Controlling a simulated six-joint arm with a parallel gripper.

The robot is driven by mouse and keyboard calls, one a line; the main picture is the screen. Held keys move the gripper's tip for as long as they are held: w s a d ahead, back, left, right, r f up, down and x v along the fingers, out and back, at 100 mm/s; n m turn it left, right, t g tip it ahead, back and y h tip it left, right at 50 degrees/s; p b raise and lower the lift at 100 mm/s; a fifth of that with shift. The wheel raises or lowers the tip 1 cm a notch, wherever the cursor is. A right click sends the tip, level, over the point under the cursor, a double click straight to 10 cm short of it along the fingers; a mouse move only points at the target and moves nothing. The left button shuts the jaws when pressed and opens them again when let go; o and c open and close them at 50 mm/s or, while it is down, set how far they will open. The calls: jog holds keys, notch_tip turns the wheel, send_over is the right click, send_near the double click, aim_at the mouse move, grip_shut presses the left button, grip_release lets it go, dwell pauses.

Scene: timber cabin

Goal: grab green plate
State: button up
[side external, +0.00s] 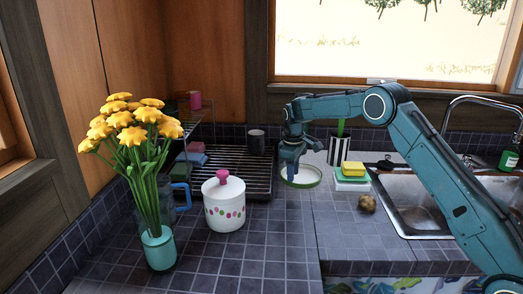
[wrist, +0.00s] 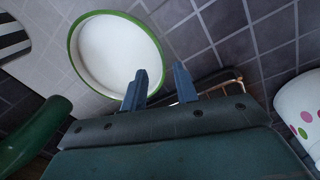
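The green plate (side external: 306,177) is white inside with a green rim and lies flat on the tiled counter, right of the dish rack. In the wrist view the plate (wrist: 112,48) shows almost whole at the upper left. My gripper (side external: 291,167) is over the plate's left side, pointing down. The left finger overlaps the plate's near rim in the picture. I cannot tell whether a finger touches the plate.
A black dish rack (side external: 245,178) and a white dotted pot (side external: 225,211) with a pink knob stand left. A vase of yellow flowers (side external: 158,245) is further left. Sponges (side external: 352,170), a striped pot (side external: 338,151), a potato (side external: 367,204) and the sink (side external: 420,215) lie right. The front counter is clear.

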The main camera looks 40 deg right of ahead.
jog(key=shift+d+f, duration=0.15)
jog(key=shift+f, duration=1.5)
grip_shut()
